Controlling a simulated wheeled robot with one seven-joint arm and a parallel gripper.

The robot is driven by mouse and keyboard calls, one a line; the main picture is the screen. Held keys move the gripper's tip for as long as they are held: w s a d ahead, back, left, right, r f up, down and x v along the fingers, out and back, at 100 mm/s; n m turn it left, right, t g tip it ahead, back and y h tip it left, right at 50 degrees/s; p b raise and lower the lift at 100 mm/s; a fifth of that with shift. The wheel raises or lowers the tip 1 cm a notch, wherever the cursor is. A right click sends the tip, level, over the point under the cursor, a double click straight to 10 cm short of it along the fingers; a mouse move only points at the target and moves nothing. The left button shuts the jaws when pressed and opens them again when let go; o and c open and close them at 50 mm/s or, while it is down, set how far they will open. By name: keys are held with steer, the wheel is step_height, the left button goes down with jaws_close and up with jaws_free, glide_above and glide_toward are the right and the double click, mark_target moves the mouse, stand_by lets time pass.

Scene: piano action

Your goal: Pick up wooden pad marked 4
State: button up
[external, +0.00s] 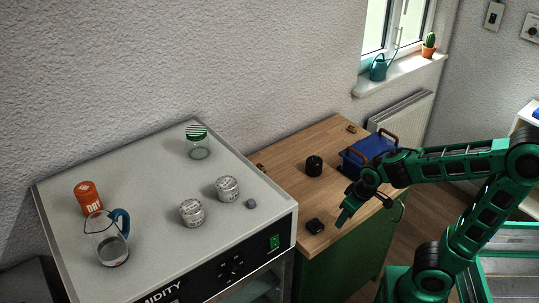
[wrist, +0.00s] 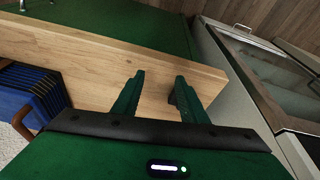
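No marking 4 is legible in either view, so I cannot tell which piece is the wooden pad. Small brown wooden pieces lie on the wooden worktop: one at the back (external: 351,128) and one at the left edge (external: 261,167). A small dark block (external: 315,226) lies near the front of the worktop. My gripper (external: 342,220) is above the worktop's front part, just right of the dark block. In the wrist view my gripper (wrist: 158,82) has its fingers apart with bare wood between them. A dark thing (wrist: 172,97) shows partly beside the right finger.
A blue rack (external: 356,162) with brown handles and a black cylinder (external: 314,166) stand on the worktop (external: 290,160).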

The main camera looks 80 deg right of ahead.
mark_target(262, 167)
steer(key=w+d+t+h, duration=0.2)
steer(key=w+d, duration=0.5)
steer(key=w, duration=0.1)
steer(key=w+d+f+t+h, duration=0.1)
steer(key=w+d+t+h, duration=0.1)
steer(key=w+d, duration=0.4)
steer(key=w+d+f+m+t+h, duration=0.1)
steer(key=w+d+t+h, duration=0.2)
steer(key=w+d, duration=0.4)
steer(key=shift+w+d, duration=0.15)
steer(key=shift+w, duration=0.65)
steer(key=shift+w+d, duration=0.15)
steer(key=shift+w, duration=0.6)
steer(key=x, duration=0.5)
steer(key=shift+w+r, duration=0.15)
steer(key=shift+r+x, duration=0.2)
steer(key=shift+x, duration=1.25)
steer(key=shift+r+x, duration=0.2)
steer(key=shift+x, duration=1.2)
steer(key=shift+w+d, duration=0.1)
steer(key=shift+d, duration=0.05)
jaws_close()
